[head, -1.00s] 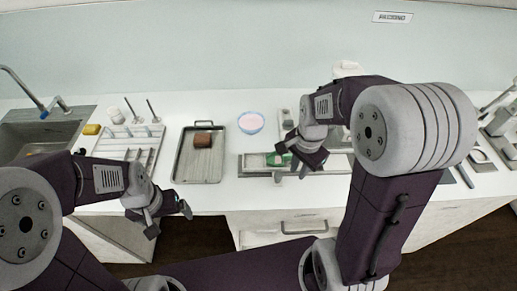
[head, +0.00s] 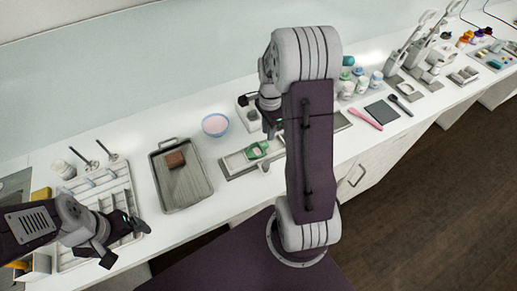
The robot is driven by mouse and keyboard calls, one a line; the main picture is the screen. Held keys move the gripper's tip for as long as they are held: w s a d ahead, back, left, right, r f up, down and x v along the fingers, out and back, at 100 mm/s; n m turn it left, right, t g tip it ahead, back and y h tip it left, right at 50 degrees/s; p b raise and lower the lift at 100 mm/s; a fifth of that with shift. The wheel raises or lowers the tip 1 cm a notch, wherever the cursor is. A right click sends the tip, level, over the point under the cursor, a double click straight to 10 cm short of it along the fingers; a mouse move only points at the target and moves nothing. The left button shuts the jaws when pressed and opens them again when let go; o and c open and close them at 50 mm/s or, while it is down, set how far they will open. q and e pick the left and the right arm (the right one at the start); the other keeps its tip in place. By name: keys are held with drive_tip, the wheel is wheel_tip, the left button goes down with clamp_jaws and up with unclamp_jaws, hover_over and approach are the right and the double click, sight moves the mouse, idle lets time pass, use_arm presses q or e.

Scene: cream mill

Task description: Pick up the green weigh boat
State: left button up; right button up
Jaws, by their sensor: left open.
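The green weigh boat (head: 257,151) is small and sits on a pale flat tray (head: 235,164) near the middle of the counter. Something pale is in it or on it, too small to make out. My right gripper (head: 269,130) points down just behind and to the right of the weigh boat. Its fingers are small and partly hidden by my own arm, so I cannot see whether they are open. My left gripper (head: 124,243) is open and empty at the lower left, over the front of a white rack, far from the weigh boat.
A metal tray (head: 187,196) with a brown block (head: 175,160) lies left of the weigh boat. A pink-and-blue bowl (head: 215,125) stands behind. The white rack (head: 72,205) is at left. A pink spatula (head: 365,118) and dark square plate (head: 382,111) lie to the right.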

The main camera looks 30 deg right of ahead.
sight(266, 143)
drive_tip(key=shift+w+a+f, duration=0.15)
drive_tip(key=shift+f, duration=0.2)
drive_tip(key=shift+w+a+f, duration=0.15)
drive_tip(key=shift+f, duration=0.2)
drive_tip(key=f, duration=0.2)
drive_tip(key=s+f, duration=0.1)
drive_tip(key=f, duration=0.1)
drive_tip(key=shift+f+p, duration=0.25)
drive_tip(key=shift+p, duration=0.15)
drive_tip(key=shift+w+a+f, duration=0.1)
drive_tip(key=shift+w+f, duration=0.2)
drive_tip(key=shift+f, duration=0.05)
drive_tip(key=shift+s, duration=0.15)
clamp_jaws()
